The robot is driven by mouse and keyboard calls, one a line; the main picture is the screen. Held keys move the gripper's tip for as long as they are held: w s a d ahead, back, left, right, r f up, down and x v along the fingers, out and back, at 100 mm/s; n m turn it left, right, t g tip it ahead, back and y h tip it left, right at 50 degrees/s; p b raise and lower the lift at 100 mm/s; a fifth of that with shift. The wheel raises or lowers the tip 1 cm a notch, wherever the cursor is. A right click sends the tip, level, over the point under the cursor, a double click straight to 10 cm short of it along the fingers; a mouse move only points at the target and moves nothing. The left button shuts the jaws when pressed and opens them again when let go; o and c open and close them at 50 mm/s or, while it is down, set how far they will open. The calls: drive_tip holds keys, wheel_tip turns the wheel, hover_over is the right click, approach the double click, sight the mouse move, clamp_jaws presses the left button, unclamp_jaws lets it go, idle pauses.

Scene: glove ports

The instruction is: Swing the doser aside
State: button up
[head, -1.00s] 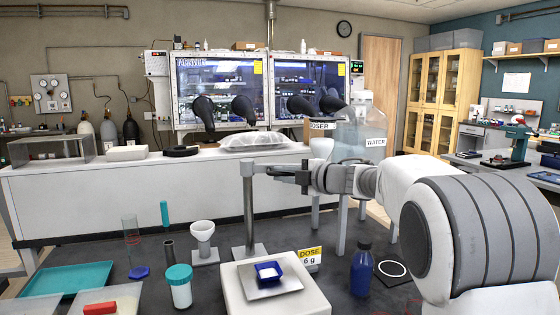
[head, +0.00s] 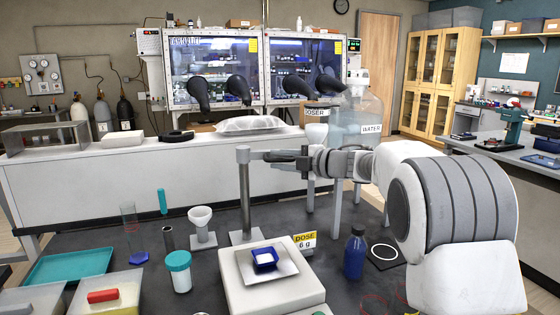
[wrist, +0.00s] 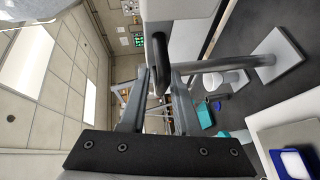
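The doser (head: 316,112) is a white unit with a DOSER label, seen in the head view beyond my wrist; much of it is hidden. A grey post (head: 244,195) stands on a flat base on the dark bench, left of my gripper. My gripper (head: 283,156) is beside the top of this post, pointing left. In the wrist view, a black upright handle (wrist: 160,62) on a pale body (wrist: 180,10) lies between my fingertips. I cannot tell whether the fingers press on it. The post also shows in the wrist view (wrist: 240,66).
A balance (head: 268,285) with a blue weighing boat (head: 264,259) stands below my gripper, next to a DOSE 6 g sign (head: 305,242). A blue bottle (head: 355,255), a white funnel (head: 201,225) and a teal-lidded jar (head: 179,270) stand nearby. A large WATER vessel (head: 357,118) is behind my wrist.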

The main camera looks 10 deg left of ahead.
drive_tip(key=shift+o, duration=0.6)
drive_tip(key=shift+f, duration=0.1)
drive_tip(key=v, duration=1.7)
drive_tip(key=shift+d+r+p, duration=0.2)
drive_tip(key=shift+p, duration=0.25)
drive_tip(key=shift+s, duration=0.1)
